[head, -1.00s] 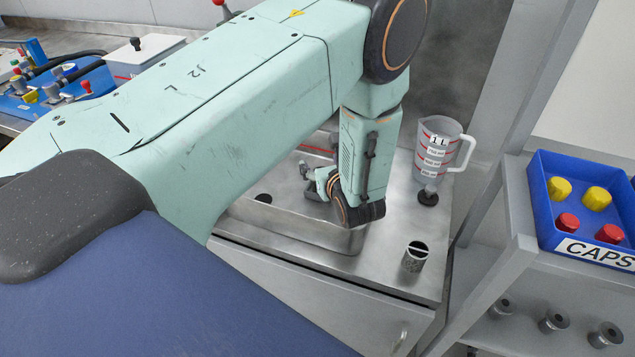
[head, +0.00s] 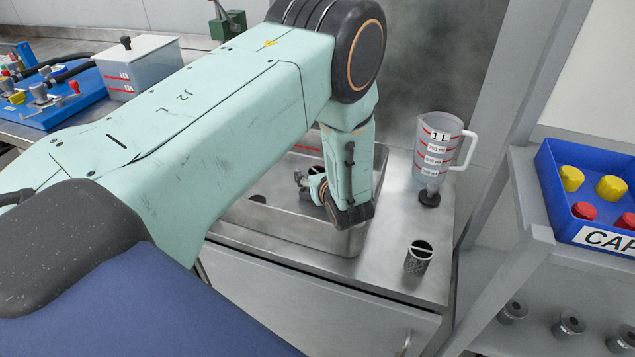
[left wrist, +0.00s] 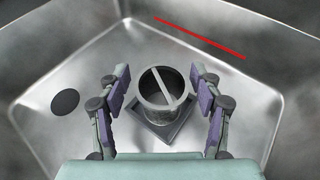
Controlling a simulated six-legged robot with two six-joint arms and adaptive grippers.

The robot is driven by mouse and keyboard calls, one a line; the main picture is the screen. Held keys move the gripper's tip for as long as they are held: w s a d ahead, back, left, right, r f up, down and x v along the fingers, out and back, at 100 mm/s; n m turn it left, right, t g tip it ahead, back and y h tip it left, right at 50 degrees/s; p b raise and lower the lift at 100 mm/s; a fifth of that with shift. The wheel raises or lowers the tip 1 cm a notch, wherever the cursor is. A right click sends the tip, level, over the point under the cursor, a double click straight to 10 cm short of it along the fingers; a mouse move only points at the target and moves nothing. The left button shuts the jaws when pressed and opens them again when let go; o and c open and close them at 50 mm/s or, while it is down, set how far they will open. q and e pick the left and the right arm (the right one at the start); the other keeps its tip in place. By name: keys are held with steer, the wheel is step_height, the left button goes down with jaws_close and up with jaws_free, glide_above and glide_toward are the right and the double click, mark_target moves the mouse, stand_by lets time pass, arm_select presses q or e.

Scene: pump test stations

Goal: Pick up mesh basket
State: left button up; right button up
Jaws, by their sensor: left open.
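In the left wrist view a grey round basket (left wrist: 153,98) with a bar across its open top stands on a dark square base (left wrist: 166,133) in the sink. My left gripper (left wrist: 160,82) is open, with one finger on each side of the basket; I cannot tell if they touch it. In the head view my left gripper (head: 312,186) is down inside the sink, and my arm hides most of that basket. A similar speckled basket (head: 417,260) with a crossbar stands upright on the counter, right of the sink. My right gripper is out of view.
The steel sink (head: 290,232) has walls around my gripper and a dark drain (left wrist: 65,102). A measuring jug (head: 436,150) stands on the counter behind right. A blue caps bin (head: 560,222) sits on the shelf at right. A lidded box (head: 140,70) is back left.

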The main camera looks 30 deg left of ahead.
mark_target(313, 169)
arm_select(q)
steer(key=x, duration=0.3)
steer(key=shift+w+f, duration=0.2)
steer(key=shift+f, duration=0.1)
steer(key=shift+r, duration=0.1)
steer(key=c, duration=1.3)
jaws_close()
